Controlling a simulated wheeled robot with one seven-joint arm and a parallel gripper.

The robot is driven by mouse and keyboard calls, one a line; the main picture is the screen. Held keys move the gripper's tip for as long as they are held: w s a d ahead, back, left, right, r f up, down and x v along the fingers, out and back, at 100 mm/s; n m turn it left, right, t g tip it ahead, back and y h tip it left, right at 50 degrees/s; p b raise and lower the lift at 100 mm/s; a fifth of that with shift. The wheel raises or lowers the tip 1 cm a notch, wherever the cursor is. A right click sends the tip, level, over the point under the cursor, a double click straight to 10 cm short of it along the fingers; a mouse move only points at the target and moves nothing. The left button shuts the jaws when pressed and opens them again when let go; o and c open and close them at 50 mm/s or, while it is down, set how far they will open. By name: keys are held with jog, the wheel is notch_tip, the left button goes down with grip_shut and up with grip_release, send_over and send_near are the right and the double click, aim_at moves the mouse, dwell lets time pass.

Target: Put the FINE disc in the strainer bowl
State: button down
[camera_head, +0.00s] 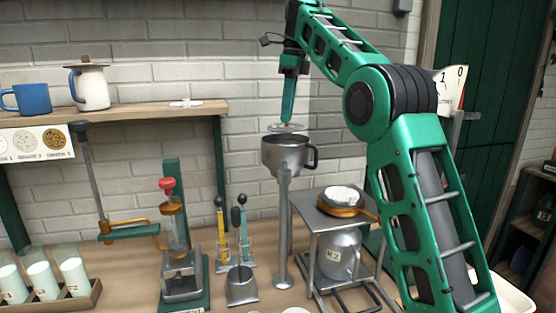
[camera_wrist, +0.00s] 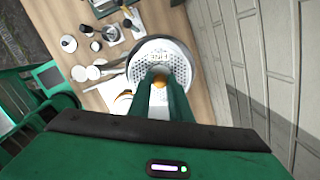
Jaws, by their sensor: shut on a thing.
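My gripper (camera_head: 287,120) points down over the strainer bowl (camera_head: 287,157) and is shut on the FINE disc (camera_head: 285,128). The disc is pale, round and roughly level, a little above the bowl's rim in the head view. In the wrist view the disc (camera_wrist: 184,68) shows many small holes and partly hidden lettering, with my gripper (camera_wrist: 160,82) at its near middle. The grey bowl has a dark handle on its right and stands on a tall metal post. The disc covers most of the bowl in the wrist view.
Another pale disc (camera_head: 185,103) lies on the wall shelf (camera_head: 140,113) with a blue mug (camera_head: 33,98) and a white jug (camera_head: 90,88). A metal stand (camera_head: 335,210) with a round pan is close right of the post. Bottles and tools stand on the bench at left.

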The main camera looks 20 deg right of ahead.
jog(key=shift+w+f, duration=0.1)
jog(key=shift+w, duration=0.05)
jog(key=shift+d+f, duration=0.1)
jog(key=shift+f, duration=4.8)
jog(key=c, duration=1.6)
grip_release()
jog(key=shift+f, duration=0.1)
jog(key=shift+c, duration=0.2)
jog(key=r, duration=0.8)
jog(key=d+r, duration=0.1)
jog(key=r, duration=0.3)
jog(key=shift+s+r, duration=0.1)
jog(key=shift+s, duration=0.2)
